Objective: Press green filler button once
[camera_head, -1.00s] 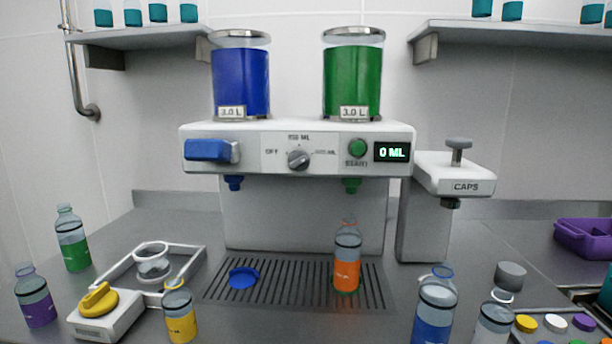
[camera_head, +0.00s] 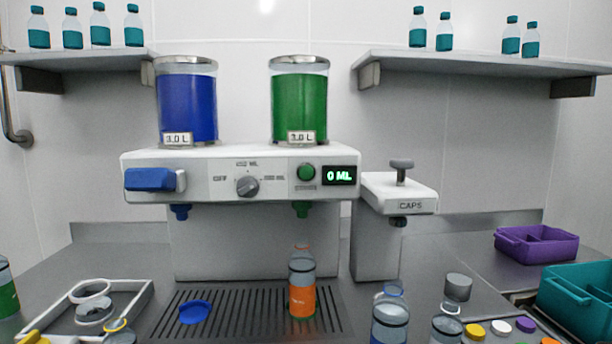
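The filler machine (camera_head: 220,160) stands on the counter against the back wall. Its round green button (camera_head: 306,172) is on the front panel, right of the grey selector knob (camera_head: 247,186). The display (camera_head: 339,175) beside the button reads 0 ML. A green tank (camera_head: 299,105) and a blue tank (camera_head: 187,105) sit on top. An orange-labelled bottle (camera_head: 302,288) stands upright on the drip grate, below the green nozzle (camera_head: 301,209). My gripper is not in view.
The caps press (camera_head: 398,195) stands right of the filler. A blue cap-like disc (camera_head: 195,312) lies on the grate (camera_head: 250,322). Bottles and loose caps crowd the front right, near a purple bin (camera_head: 537,244) and a teal bin (camera_head: 578,290). Shelves with bottles (camera_head: 480,62) hang above.

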